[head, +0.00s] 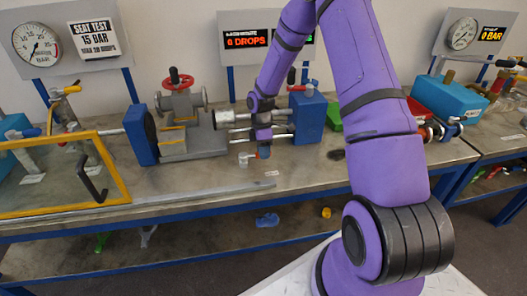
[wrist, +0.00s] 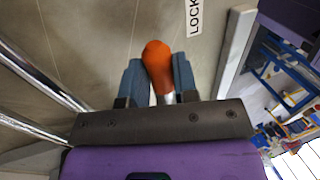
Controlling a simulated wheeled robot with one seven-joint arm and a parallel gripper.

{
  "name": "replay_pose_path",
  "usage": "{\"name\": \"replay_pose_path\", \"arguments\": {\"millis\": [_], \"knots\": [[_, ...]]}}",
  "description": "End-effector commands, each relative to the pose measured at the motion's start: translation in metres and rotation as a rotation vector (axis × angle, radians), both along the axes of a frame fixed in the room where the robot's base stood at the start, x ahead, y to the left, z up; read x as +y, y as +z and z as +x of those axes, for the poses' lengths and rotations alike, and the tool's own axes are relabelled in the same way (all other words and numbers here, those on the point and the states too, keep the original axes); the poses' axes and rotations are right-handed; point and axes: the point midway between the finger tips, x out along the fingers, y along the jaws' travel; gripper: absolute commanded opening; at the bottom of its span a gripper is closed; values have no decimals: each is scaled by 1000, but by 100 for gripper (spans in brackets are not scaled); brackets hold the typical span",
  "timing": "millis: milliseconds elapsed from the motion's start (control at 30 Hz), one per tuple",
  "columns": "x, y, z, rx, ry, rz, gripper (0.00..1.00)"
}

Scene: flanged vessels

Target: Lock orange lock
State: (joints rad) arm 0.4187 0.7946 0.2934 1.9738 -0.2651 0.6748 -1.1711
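The orange lock (wrist: 157,65) shows in the wrist view as a rounded orange handle on a short silver shaft. My gripper (wrist: 159,75) has its two blue-grey fingers on either side of the handle, and both appear to touch it. In the head view my gripper (head: 264,146) points down at the front of the bench, and a small bit of the orange lock (head: 265,153) shows beside the fingers. The lock's base is mostly hidden by the fingers and the gripper body.
A "LOCK" label (wrist: 194,16) lies beside the handle. Silver rods (wrist: 40,75) run close on the left in the wrist view. A blue block (head: 307,118) and a grey vessel with a red wheel (head: 180,100) flank my gripper. A yellow-framed panel (head: 118,172) stands left.

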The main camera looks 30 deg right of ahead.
Motion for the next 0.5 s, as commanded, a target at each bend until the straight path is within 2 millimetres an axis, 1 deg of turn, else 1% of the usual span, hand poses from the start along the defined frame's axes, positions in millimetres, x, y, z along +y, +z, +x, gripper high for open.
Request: {"name": "replay_pose_path", "arguments": {"millis": [33, 100, 367, 500], "knots": [[0, 0, 0, 0, 0, 0, 16], [0, 0, 0, 0, 0, 0, 0], [0, 0, -1, 0, -11, 0, 0], [1, 0, -3, -1, -50, 0, 0]]}}
